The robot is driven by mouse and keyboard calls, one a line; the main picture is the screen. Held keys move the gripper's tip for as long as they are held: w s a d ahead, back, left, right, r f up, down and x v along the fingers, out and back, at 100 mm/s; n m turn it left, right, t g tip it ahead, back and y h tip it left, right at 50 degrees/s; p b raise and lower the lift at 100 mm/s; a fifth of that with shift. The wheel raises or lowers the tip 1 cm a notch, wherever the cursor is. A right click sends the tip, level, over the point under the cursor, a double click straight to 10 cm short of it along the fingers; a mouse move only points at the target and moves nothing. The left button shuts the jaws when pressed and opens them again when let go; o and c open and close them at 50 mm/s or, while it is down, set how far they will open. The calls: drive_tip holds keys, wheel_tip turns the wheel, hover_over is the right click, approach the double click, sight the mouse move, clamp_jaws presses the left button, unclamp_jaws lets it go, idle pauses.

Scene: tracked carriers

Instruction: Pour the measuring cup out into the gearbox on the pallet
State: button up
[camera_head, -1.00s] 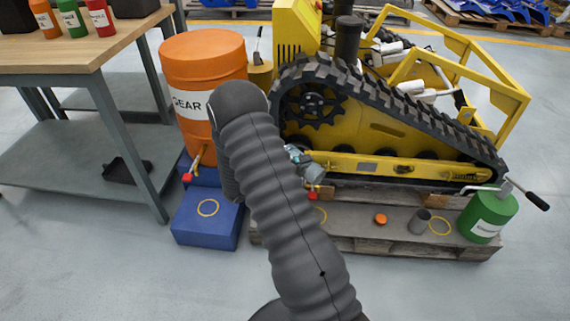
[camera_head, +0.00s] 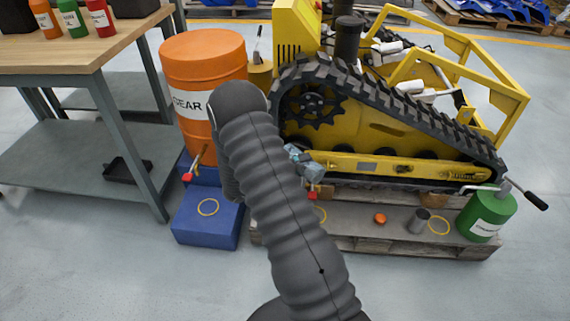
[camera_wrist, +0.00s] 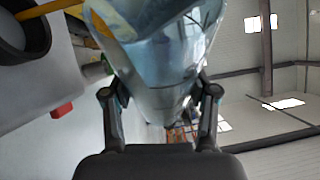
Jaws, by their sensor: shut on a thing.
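The clear bluish measuring cup (camera_wrist: 160,60) fills the upper middle of the wrist view, held between both fingers of my gripper (camera_wrist: 162,95). The wrist view is rolled, with the hall ceiling on its right, so my wrist is turned over to one side. In the head view my gripper (camera_head: 307,168) shows only partly beside my arm, in front of the yellow tracked carrier's lower side. The cup's contents and any stream from it cannot be made out. I cannot clearly identify the gearbox; my arm covers part of the pallet (camera_head: 345,243).
An orange gear drum (camera_head: 203,60) and a blue step (camera_head: 205,226) are left. A grey cup (camera_head: 419,221), orange cap (camera_head: 380,218) and green can (camera_head: 487,216) are right. A workbench (camera_head: 70,55) stands far left.

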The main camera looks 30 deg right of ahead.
drive_tip(key=shift+w+r+n, duration=0.1)
drive_tip(key=shift+r+n, duration=0.25)
drive_tip(key=shift+n, duration=0.15)
idle(1.2)
